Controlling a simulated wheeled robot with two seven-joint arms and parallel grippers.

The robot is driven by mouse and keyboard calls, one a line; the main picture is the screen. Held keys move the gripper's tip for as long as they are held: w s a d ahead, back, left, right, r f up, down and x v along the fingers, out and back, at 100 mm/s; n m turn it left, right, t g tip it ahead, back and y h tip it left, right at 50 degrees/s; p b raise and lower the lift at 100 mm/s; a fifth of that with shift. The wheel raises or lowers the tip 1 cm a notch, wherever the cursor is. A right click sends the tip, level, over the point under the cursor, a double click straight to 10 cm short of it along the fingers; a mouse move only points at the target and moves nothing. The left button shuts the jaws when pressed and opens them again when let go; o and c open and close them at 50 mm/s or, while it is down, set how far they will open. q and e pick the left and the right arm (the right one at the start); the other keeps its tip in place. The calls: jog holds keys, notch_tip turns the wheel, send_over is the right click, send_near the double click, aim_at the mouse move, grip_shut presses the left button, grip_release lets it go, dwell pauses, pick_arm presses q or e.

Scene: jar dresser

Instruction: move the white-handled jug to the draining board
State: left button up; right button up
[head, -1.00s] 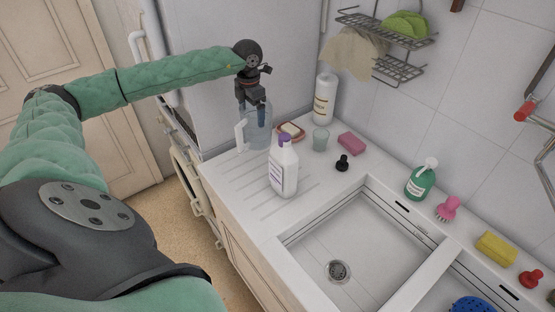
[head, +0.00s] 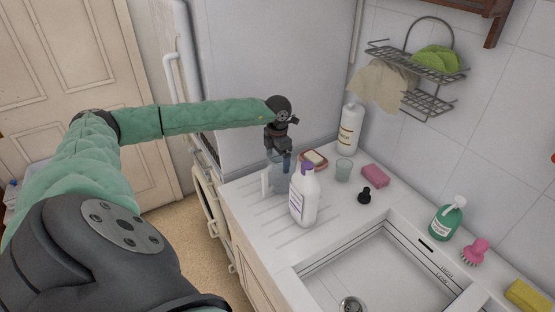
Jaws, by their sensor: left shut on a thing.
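My right gripper is out of view.
A soap dish (head: 322,165), a small cup (head: 343,171), a pink sponge (head: 375,176) and a black stopper (head: 365,195) stand right of the jug. A tall white bottle (head: 350,130) is behind. The sink (head: 385,270) lies in front. The board's front left is clear.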

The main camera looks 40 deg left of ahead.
pick_arm(q)
jog(key=shift+w+f, duration=0.1)
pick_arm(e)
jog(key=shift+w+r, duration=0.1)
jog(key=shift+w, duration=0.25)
pick_arm(q)
jog(key=shift+f, duration=0.1)
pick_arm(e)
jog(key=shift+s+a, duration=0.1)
pick_arm(q)
jog(key=o, duration=1)
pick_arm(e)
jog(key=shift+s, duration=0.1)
pick_arm(q)
jog(key=shift+r+p, duration=0.9)
jog(key=shift+r, duration=5.25)
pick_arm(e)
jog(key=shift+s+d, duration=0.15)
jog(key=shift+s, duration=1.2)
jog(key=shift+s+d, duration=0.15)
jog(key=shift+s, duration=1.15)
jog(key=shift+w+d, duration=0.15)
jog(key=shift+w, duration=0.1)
